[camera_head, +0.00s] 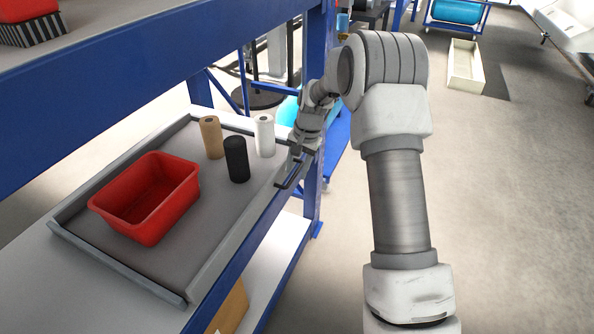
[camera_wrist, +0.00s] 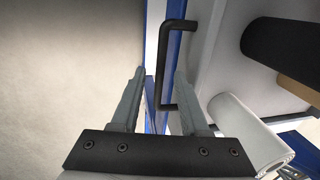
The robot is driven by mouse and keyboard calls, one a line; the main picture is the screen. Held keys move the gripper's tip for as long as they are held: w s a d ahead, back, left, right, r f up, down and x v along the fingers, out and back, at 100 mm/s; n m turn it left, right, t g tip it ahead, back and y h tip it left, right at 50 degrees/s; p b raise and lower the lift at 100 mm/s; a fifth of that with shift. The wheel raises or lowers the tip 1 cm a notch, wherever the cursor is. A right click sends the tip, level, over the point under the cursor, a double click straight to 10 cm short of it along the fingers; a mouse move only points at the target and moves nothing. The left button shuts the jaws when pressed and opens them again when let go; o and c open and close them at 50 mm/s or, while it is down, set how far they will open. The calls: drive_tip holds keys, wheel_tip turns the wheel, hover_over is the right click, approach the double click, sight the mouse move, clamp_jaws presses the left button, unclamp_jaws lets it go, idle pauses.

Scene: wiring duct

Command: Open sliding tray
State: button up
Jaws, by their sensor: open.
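The grey sliding tray (camera_head: 110,262) sits in the blue rack and has low raised rims. Its black bar handle (camera_head: 289,174) is on the rim facing the aisle, toward the far end. In the wrist view the handle (camera_wrist: 165,65) stands out from the tray's edge. My gripper (camera_head: 295,163) is at the handle.
A red bin (camera_head: 150,200) and tan (camera_head: 211,137), black (camera_head: 236,158) and white (camera_head: 264,135) rolls stand on the tray. A blue upright (camera_head: 319,190) and an upper blue beam (camera_head: 110,85) frame it.

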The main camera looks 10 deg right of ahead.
clamp_jaws()
idle(1.5)
